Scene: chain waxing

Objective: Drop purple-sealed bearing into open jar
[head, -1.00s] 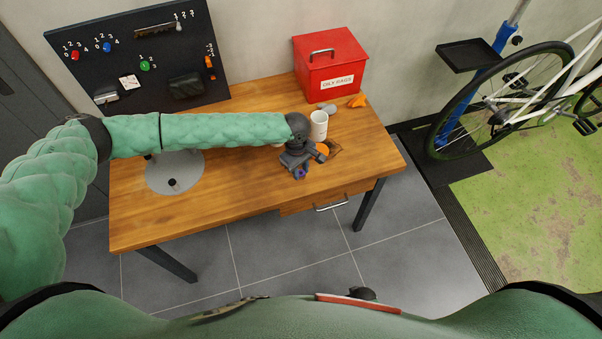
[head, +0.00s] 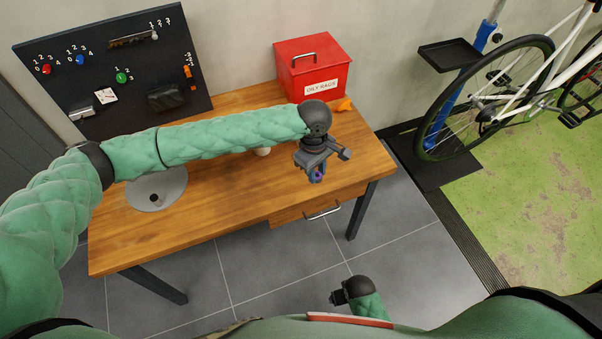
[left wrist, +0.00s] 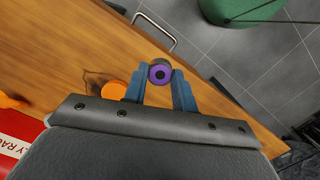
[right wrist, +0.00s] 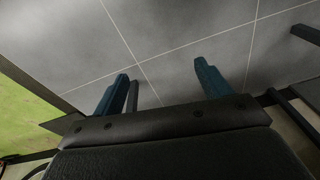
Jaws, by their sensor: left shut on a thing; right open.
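The purple-sealed bearing (left wrist: 160,74) is a small dark ring with a purple face. My left gripper (left wrist: 158,78) is shut on it, and the bearing sits between the blue fingertips. In the head view my left gripper (head: 316,170) holds the bearing (head: 318,177) above the right front part of the table. No open jar shows clearly; the white cylinder seen earlier is hidden behind my left wrist, and only a pale rounded thing (head: 263,151) shows below the forearm. My right gripper (right wrist: 161,70) is open and empty, over the floor.
The wooden table (head: 225,200) has clear room at its front. A red OILY RAGS box (head: 313,68) stands at its back right. An orange disc (left wrist: 115,90) lies beside a dark mark. A grey round plate (head: 170,188) is at left. A tool board (head: 115,70) stands behind.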

